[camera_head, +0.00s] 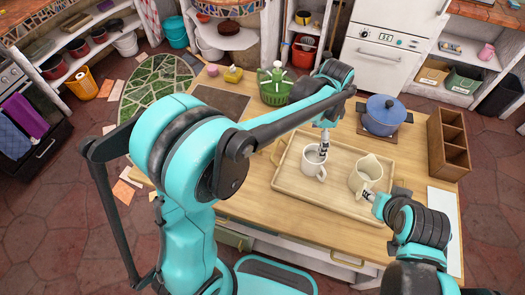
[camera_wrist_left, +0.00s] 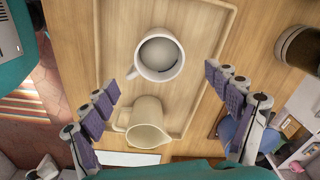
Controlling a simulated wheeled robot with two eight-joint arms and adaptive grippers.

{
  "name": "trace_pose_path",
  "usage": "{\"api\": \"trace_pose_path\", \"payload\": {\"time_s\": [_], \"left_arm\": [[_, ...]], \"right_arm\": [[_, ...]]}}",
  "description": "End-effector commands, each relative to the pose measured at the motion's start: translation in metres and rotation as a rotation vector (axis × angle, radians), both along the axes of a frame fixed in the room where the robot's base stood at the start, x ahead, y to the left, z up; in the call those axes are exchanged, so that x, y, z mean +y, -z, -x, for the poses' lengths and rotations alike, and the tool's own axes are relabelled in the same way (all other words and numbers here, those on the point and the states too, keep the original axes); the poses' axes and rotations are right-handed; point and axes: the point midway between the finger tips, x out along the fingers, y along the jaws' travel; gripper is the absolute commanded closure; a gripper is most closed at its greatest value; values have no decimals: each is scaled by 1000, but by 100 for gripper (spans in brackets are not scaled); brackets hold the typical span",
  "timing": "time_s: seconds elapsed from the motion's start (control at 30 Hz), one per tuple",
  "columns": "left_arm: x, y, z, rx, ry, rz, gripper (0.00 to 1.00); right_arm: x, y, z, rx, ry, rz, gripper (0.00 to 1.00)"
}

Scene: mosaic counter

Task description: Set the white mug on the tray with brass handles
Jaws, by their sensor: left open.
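The white mug (camera_head: 312,168) stands upright inside the wooden tray (camera_head: 300,193), left of a cream pitcher (camera_head: 361,179). A brass handle (camera_head: 277,151) shows at the tray's left end. In the left wrist view the mug (camera_wrist_left: 160,57) and pitcher (camera_wrist_left: 147,128) show from above, with the tray rim (camera_wrist_left: 104,45) around them. My left gripper (camera_head: 323,146) is above the mug; its fingers (camera_wrist_left: 163,86) are spread wide with nothing between them. My right gripper (camera_head: 369,196) is at the pitcher's near side; its fingers are too small to judge, and contact is unclear.
A blue pot (camera_head: 382,115) stands behind the tray on the right, next to a wooden compartment box (camera_head: 448,143). A green basket (camera_head: 274,88) is at the counter's back. A dark board (camera_head: 221,101) lies on the left. The counter left of the tray is partly hidden by my left arm.

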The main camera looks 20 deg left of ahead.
Motion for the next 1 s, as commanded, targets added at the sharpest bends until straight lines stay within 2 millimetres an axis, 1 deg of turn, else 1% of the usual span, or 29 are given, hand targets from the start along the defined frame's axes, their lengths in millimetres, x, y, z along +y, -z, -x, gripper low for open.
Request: {"api": "trace_pose_path", "payload": {"time_s": [0.17, 0.2, 0.3, 0.43, 0.57, 0.7, 0.83, 1.0], "left_arm": [[40, -31, 26, -93, -210, 41, 12], [52, -38, 34, -120, -274, 54, 12], [77, -51, 55, -189, -429, 94, 12], [106, -61, 84, -276, -628, 153, 12], [133, -62, 114, -360, -823, 221, 12], [154, -56, 141, -439, -1003, 296, 12], [165, -49, 157, -488, -1118, 350, 12], [171, -45, 165, -516, -1181, 383, 12]], "right_arm": [[0, 0, 0, 0, 0, 0, 60], [0, 0, 0, 0, 0, 0, 60], [0, 0, 0, 0, 0, 0, 60], [0, 0, 0, 0, 0, 0, 60], [0, 0, 0, 0, 0, 0, 60], [0, 0, 0, 0, 0, 0, 60], [0, 0, 0, 0, 0, 0, 60], [0, 0, 0, 0, 0, 0, 60]]}}
